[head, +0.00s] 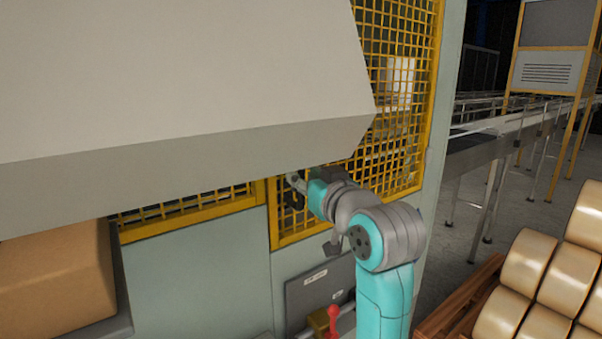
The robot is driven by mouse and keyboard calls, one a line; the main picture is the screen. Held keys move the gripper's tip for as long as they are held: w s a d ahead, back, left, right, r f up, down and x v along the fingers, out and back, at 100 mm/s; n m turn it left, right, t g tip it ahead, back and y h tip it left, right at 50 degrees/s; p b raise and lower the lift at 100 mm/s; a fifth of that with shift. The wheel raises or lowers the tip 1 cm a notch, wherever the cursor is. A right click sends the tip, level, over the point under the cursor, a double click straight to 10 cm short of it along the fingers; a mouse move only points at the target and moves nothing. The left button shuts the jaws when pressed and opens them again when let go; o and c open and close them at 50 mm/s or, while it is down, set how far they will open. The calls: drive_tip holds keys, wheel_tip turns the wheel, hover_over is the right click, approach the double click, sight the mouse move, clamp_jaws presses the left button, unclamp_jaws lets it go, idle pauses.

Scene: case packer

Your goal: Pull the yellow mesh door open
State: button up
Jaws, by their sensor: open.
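The yellow mesh door (409,150) is on the case packer's front, right of centre in the head view. It looks shut, with its frame flush in the grey-green housing. A large beige panel covers its upper left part. My gripper (292,186) is at the door's lower left, close to the mesh and the left frame bar. It is open, though its fingers are small and partly hidden by my wrist. A dark handle-like part (294,200) shows beside the fingers; I cannot tell whether they touch it.
The beige panel (170,90) overhangs the left and centre. A cardboard box (55,280) sits lower left. A red-knobbed lever (333,318) stands below the door. Stacked tan rolls (560,280) on a wooden pallet (455,308) are lower right. A conveyor (480,150) runs behind.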

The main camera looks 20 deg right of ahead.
drive_tip(key=shift+w+a, duration=0.15)
drive_tip(key=shift+w, duration=1.05)
clamp_jaws()
